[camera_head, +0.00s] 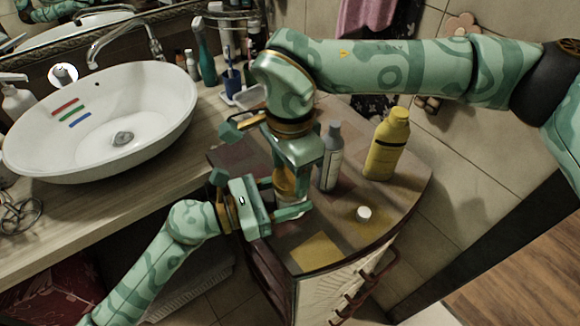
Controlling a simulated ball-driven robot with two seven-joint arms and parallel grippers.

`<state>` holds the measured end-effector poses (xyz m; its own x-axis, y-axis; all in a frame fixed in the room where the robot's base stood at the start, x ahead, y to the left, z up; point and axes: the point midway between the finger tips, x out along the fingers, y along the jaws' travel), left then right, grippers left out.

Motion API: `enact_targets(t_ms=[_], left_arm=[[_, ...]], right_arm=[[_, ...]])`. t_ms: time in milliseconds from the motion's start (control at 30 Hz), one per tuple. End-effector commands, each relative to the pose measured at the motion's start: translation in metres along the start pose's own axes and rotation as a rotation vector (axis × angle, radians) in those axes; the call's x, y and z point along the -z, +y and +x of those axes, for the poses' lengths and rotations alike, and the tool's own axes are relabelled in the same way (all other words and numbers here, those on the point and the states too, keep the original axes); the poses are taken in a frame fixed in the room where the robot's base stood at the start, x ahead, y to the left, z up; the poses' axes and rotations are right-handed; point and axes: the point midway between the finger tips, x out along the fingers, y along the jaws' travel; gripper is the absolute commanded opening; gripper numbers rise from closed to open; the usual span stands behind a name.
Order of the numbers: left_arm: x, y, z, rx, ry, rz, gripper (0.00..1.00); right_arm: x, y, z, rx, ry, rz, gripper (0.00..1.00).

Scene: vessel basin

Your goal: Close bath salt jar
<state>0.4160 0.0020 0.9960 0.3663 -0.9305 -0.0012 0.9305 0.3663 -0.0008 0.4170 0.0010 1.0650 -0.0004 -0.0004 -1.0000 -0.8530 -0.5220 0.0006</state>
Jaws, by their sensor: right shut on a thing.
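An amber jar (284,184) stands on the dark corner cabinet, mostly covered by my two grippers. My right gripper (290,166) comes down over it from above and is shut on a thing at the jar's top. That thing looks like the jar's lid, but the fingers hide most of it. I cannot tell whether lid and jar touch. My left gripper (284,198) reaches in from the left, low beside the jar. Its fingers are apart near the jar's side, and I cannot tell whether they press on it.
A grey bottle (330,160) stands close right of the jar. A yellow bottle (387,148) and a small white cap (364,213) are further right. A white basin (110,120) fills the left counter. The cabinet's front right is mostly clear.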

Motion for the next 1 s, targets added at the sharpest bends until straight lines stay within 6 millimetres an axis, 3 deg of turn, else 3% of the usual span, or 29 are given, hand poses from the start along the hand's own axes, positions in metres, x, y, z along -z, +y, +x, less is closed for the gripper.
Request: enact_targets(t_ms=[567, 600, 667, 767, 1000], left_arm=[[0.0, 0.0, 0.0, 0.0, 0.0, 0.0, 0.14], [0.0, 0.0, 0.0, 0.0, 0.0, 0.0, 0.0], [0.0, 0.0, 0.0, 0.0, 0.0, 0.0, 0.0], [0.0, 0.0, 0.0, 0.0, 0.0, 0.0, 0.0], [0.0, 0.0, 0.0, 0.0, 0.0, 0.0, 0.0]], right_arm=[[0.0, 0.0, 0.011, -0.001, 0.0, 0.001, 0.35], [0.0, 0.0, 0.011, 0.0, 0.0, 0.001, 0.35], [0.0, 0.0, 0.011, 0.0, 0.0, 0.018, 0.35], [0.0, 0.0, 0.011, 0.0, 0.001, 0.141, 0.35], [0.0, -0.001, 0.011, 0.0, 0.0, 0.853, 0.35]])
